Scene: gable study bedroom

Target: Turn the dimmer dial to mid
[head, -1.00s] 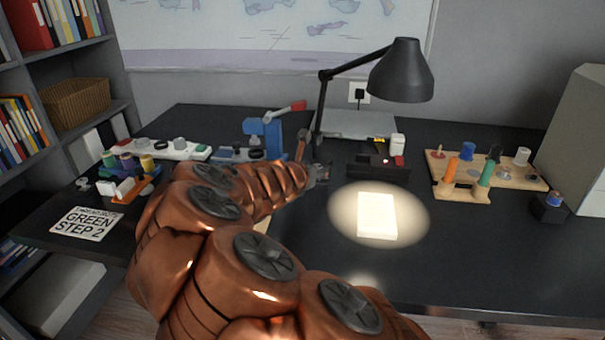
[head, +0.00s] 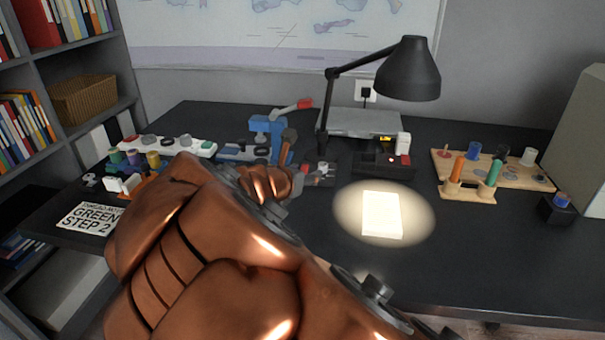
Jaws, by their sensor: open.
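I cannot make out for certain which thing is the dimmer dial. A small dark box with a blue round top (head: 561,201) stands alone at the right side of the desk, and its setting is not readable. The lit black desk lamp (head: 408,70) throws a bright round spot on a pale block. My copper arm fills the lower left and middle.
A black unit with a red light (head: 388,162) stands right of the lamp foot. A wooden peg board (head: 468,190) lies farther right. A blue vise (head: 266,130), a white strip with knobs (head: 195,146) and a sign card (head: 90,217) are at left. The front right desk is clear.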

